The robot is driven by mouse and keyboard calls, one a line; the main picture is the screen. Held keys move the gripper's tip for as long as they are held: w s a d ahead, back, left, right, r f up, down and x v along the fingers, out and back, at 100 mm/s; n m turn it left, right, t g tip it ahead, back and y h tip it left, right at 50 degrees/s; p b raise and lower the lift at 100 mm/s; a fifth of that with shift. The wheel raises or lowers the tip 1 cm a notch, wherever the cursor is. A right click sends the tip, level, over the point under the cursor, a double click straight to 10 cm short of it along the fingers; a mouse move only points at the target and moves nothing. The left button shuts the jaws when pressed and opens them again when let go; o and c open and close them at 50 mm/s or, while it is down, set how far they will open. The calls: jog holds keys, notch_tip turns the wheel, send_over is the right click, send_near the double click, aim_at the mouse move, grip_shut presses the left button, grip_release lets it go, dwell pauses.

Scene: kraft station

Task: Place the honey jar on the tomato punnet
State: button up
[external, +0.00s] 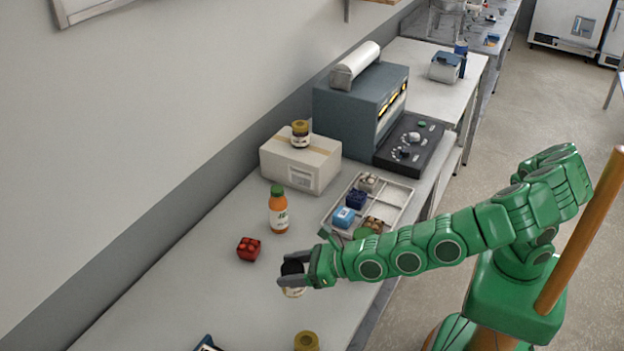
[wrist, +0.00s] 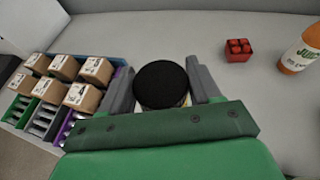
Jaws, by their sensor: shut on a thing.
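The red tomato punnet (external: 248,248) sits on the counter, left of and beyond my gripper (external: 291,275); it also shows at the upper right of the wrist view (wrist: 238,50). My gripper is shut on a black-lidded jar (external: 293,292) with a pale label. In the wrist view the black lid (wrist: 161,84) shows between the fingers (wrist: 162,82). The jar looks upright; I cannot read its label or tell its height above the counter. The punnet and jar are apart, and nothing lies on the punnet.
An orange juice bottle (external: 279,210) stands near the punnet. Yellow-lidded jars stand on a cardboard box (external: 300,165) and at the front edge (external: 306,341). A divided tray (external: 398,195) lies behind my arm. Small boxes (wrist: 97,71) fill racks at the wrist view's left.

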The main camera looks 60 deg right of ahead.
jog(key=shift+w+a+r, duration=0.3)
jog(key=shift+w+r, duration=0.3)
jog(key=shift+r, duration=0.3)
jog(key=shift+w+d+r+m+h, duration=0.2)
jog(key=shift+w+r+m+h, duration=0.45)
jog(key=shift+w+r, duration=0.3)
jog(key=w+d+r+m+h, duration=0.3)
jog(key=w+d+r, duration=0.1)
jog(key=w, duration=0.1)
jog(key=w+d+m+h, duration=0.4)
jog(key=d+m+h, duration=0.15)
jog(key=d, duration=0.45)
jog(key=m+g+h, duration=0.2)
jog(key=h, duration=0.1)
send_over(248, 244)
jog(key=shift+f, duration=6.6)
jog(key=shift+f+g+h, duration=0.3)
jog(key=shift+f, duration=1.1)
jog(key=shift+f, duration=0.1)
